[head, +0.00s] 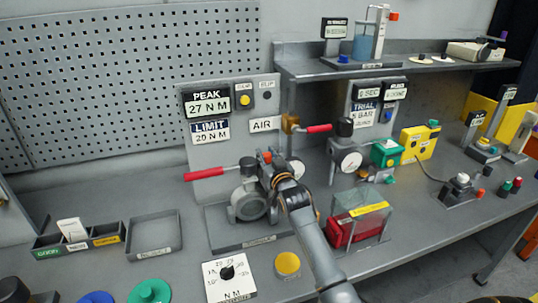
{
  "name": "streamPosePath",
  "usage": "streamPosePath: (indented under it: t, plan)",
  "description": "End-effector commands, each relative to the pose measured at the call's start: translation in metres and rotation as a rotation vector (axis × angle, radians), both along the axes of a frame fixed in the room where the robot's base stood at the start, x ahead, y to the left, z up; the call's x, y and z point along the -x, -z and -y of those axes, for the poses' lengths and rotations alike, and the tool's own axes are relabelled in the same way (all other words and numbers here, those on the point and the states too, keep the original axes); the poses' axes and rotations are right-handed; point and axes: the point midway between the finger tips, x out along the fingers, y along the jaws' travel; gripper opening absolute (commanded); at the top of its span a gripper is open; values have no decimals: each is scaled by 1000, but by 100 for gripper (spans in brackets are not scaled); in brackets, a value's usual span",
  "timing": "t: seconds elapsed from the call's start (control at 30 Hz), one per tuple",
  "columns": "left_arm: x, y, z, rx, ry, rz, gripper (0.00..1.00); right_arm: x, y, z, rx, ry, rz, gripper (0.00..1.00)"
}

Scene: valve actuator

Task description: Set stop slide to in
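The valve unit (248,202) stands on a grey base plate in the middle of the bench, with a red-handled lever (205,173) pointing left. My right arm comes up from the bottom of the head view. Its gripper (268,163) is at the upper right side of the valve unit, close to it. The gripper's fingers are small and partly hidden among the valve parts, so I cannot tell whether they are open, shut or touching. I cannot pick out the stop slide; it may be hidden by my gripper or wrist. My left gripper is not in view.
Behind the valve stands a panel with a peak display (207,102). A second red lever (319,128) and a gauge (347,160) are to the right. A clear box with a red block (345,232) sits right of my forearm. An empty tray (153,235) is left.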

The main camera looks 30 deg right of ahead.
Motion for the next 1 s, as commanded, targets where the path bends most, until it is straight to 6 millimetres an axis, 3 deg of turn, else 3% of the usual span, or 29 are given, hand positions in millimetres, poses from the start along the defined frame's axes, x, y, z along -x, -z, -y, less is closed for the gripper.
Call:
streamPosePath:
  t: [0.03,0.1,0.7,1.0]
  plan:
    - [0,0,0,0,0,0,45,0,0,0,0,0,-1,39]
    - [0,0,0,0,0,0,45,0,0,0,0,0,-1,51]
    - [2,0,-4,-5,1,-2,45,1,1,-2,-1,-4,-2,51]
    - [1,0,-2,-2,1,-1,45,34,2,-9,-2,-3,-1,51]
